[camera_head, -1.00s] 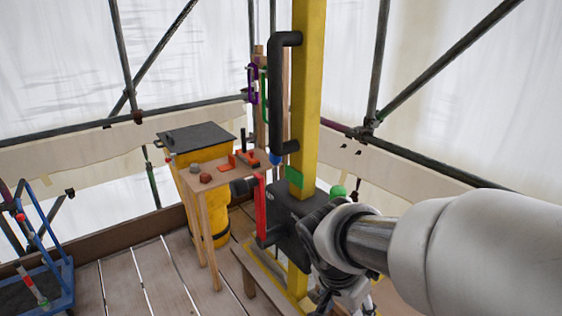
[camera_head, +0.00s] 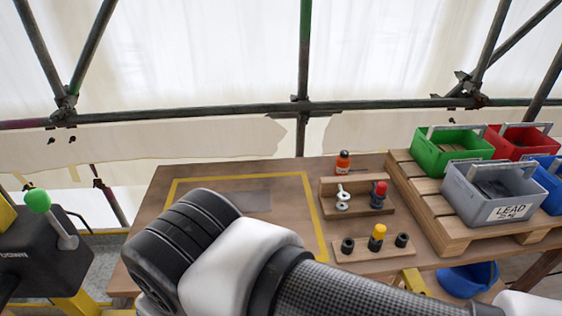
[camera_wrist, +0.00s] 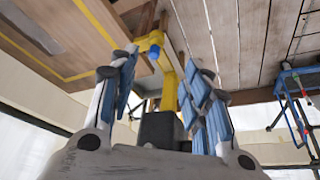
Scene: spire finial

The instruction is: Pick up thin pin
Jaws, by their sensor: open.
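My gripper (camera_wrist: 160,78) is open in the wrist view, its two blue-padded fingers apart with nothing held between them. In the head view my arm crosses in front of the workbench (camera_head: 290,172), and the gripper itself does not show. I cannot make out a thin pin for certain. A small wooden rack (camera_head: 328,211) on the bench holds a silver-white upright piece (camera_head: 342,198) and a red-topped piece (camera_head: 379,194). A wooden block (camera_head: 350,255) in front holds a yellow-topped piece (camera_head: 377,237) between two black ones.
A red-orange bottle (camera_head: 343,163) stands behind the rack. Green (camera_head: 450,143), red (camera_head: 525,138) and grey LEAD (camera_head: 485,200) bins sit on a slatted pallet at right. A blue container (camera_head: 468,278) is below. A black machine with a green knob (camera_head: 38,200) stands left.

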